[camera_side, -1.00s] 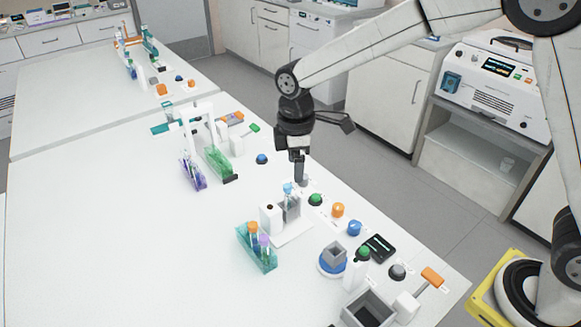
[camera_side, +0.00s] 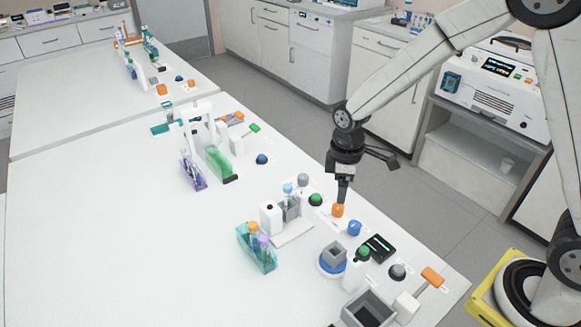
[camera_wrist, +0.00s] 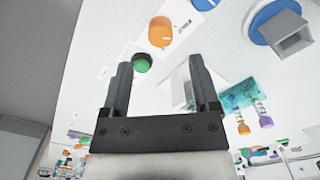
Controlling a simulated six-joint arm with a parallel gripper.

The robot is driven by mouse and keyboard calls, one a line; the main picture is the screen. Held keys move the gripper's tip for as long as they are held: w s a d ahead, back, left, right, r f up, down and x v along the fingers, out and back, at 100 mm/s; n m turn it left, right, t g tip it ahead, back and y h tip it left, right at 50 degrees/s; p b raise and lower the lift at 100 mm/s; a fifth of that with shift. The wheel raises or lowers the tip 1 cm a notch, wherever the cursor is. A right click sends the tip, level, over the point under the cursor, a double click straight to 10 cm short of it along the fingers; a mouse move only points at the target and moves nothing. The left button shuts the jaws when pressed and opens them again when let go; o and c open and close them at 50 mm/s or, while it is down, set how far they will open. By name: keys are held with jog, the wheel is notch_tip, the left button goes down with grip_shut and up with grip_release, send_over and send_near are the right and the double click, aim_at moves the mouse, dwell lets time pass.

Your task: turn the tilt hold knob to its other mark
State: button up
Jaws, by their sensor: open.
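The orange knob (camera_side: 338,210) stands on the right part of the bench in the side view. The wrist view shows it large at the top (camera_wrist: 160,32), with a pale line on its face and a small label beside it. The label is too small to read surely, so I cannot tell whether this is the tilt hold knob. A blue knob (camera_side: 354,228) sits beside it. My gripper (camera_side: 341,201) points down just over the orange knob in the side view; contact cannot be told. In the wrist view my fingers (camera_wrist: 160,65) are apart with nothing held.
A green button (camera_side: 316,199) and a grey knob (camera_side: 303,180) stand close by. A white stand (camera_side: 270,218) and a teal tube rack (camera_side: 262,262) are to the left. A blue round base (camera_side: 331,268) is in front.

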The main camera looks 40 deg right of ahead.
aim_at(339, 206)
jog(key=shift+f, duration=3.3)
grip_shut()
